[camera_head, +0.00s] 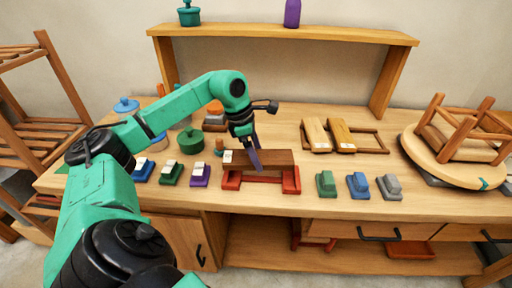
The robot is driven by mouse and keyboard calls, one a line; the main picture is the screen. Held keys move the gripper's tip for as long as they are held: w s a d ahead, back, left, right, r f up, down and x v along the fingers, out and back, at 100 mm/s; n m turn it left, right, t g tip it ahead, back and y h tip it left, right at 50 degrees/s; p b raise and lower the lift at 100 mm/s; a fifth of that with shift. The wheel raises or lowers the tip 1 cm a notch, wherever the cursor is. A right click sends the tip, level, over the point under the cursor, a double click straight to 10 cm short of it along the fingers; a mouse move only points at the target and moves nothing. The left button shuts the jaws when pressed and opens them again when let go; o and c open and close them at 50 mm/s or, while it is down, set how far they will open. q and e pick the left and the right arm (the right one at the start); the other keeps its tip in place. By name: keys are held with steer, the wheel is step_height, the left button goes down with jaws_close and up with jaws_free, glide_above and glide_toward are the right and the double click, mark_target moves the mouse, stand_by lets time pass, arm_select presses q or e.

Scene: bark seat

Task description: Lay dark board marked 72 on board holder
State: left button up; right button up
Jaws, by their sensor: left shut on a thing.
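The dark brown board (275,158) with a small white label at its left end lies level over the red board holder (291,180). The number on the label is too small to read. The board spans the holder's two red end blocks; I cannot tell whether it rests on them or hangs just above. My left gripper (255,160) comes down from above and is shut on the board near its middle, its finger covering part of the front face. My right gripper is not in view.
Blue, green and purple blocks with white tops (170,173) stand left of the holder. Green, blue and grey blocks (358,185) stand right. Two lighter boards (316,135) lie in a wooden frame behind. An upturned stool (460,150) sits at the right. A raised shelf (285,33) spans the back.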

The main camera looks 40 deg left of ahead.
arm_select(q)
steer(key=b+x, duration=0.1)
steer(key=x, duration=0.1)
steer(key=w+b+x, duration=0.1)
steer(key=b+x, duration=0.1)
steer(key=shift+r, duration=0.1)
steer(key=shift+s+a+f+b, duration=0.1)
steer(key=shift+s+f+b, duration=0.1)
steer(key=shift+f+b, duration=0.4)
steer(key=shift+s+a+f+b, duration=0.1)
steer(key=shift+s+f+b, duration=0.1)
steer(key=shift+f+b, duration=0.4)
steer(key=shift+f, duration=0.3)
steer(key=shift+s+d, duration=0.1)
steer(key=shift+d, duration=0.05)
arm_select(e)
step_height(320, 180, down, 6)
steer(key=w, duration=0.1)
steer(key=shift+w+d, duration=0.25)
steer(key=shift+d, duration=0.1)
